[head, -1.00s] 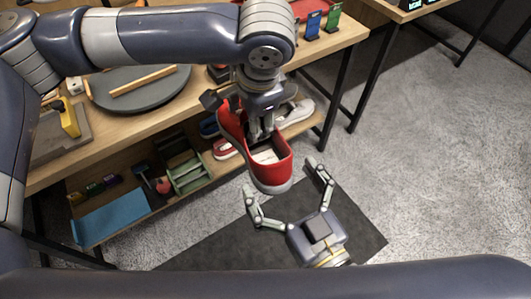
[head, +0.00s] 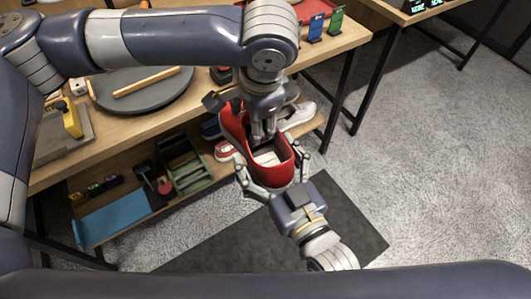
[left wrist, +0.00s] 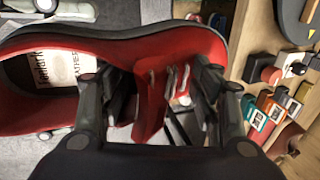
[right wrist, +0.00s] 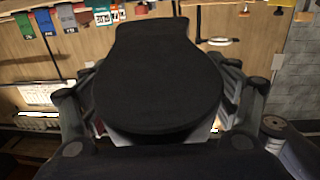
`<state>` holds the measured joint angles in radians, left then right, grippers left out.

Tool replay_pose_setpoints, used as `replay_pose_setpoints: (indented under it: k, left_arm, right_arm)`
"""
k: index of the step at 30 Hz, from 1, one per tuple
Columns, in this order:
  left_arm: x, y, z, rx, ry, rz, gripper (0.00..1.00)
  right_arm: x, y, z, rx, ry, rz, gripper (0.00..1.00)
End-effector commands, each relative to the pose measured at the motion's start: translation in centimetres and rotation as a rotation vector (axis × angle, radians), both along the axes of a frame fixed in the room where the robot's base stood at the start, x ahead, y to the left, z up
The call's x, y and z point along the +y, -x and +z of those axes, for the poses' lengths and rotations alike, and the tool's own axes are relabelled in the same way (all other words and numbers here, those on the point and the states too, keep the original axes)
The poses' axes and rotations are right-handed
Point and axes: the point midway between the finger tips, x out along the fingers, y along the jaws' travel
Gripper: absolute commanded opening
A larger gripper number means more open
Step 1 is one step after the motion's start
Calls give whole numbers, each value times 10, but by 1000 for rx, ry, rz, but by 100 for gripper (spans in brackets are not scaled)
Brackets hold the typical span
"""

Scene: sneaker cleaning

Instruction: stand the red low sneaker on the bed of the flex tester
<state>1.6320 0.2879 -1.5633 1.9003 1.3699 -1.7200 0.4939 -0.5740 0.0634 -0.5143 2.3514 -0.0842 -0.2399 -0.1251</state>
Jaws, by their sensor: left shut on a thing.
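The red low sneaker (head: 277,174) hangs in the air in front of the bench, opening up, heel end toward me. My left gripper (head: 264,134) reaches down into its opening and is shut on it. In the left wrist view its red lining and printed insole (left wrist: 55,68) show beside the fingers. My right gripper (head: 273,164) is spread open, with one finger on each side of the heel end. Whether these fingers touch the shoe is unclear. In the right wrist view the dark sole (right wrist: 155,75) fills the middle between them. I cannot make out the flex tester for sure.
A grey round plate with a wooden bar (head: 150,82) and a yellow device on a grey board (head: 73,117) are on the bench. The floor at right is clear.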

Motion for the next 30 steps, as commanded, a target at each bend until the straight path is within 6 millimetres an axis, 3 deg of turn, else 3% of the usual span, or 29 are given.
replay_pose_setpoints:
  k: [1,3,5,6,8,9,10,12,22,26,30]
  left_arm:
    - [0,0,1,-1,0,0,23]
    - [0,0,1,-1,2,-1,23]
    - [-1,0,1,-1,3,-1,23]
    - [-1,0,1,0,3,-1,62]
    - [-1,0,1,0,4,-1,76]
    - [-2,1,1,0,5,-1,81]
    - [-2,1,1,1,5,-2,81]
    - [-3,1,0,2,7,-5,81]
    - [-4,4,3,4,8,-9,81]
    - [-7,6,18,0,11,-8,81]
    - [-10,12,46,-6,11,-5,81]
  right_arm:
    - [0,0,0,0,0,0,56]
    - [0,0,0,0,0,0,40]
    - [0,0,0,0,-1,1,36]
    - [0,0,2,-4,-3,0,36]
    - [0,0,2,-4,-4,1,36]
    - [1,0,2,-3,-4,1,31]
    - [1,0,2,-3,-4,1,32]
    - [1,0,1,-2,-3,2,20]
    - [2,0,0,1,-3,4,19]
    - [2,1,-1,4,-1,4,19]
    - [2,1,-2,6,1,5,19]
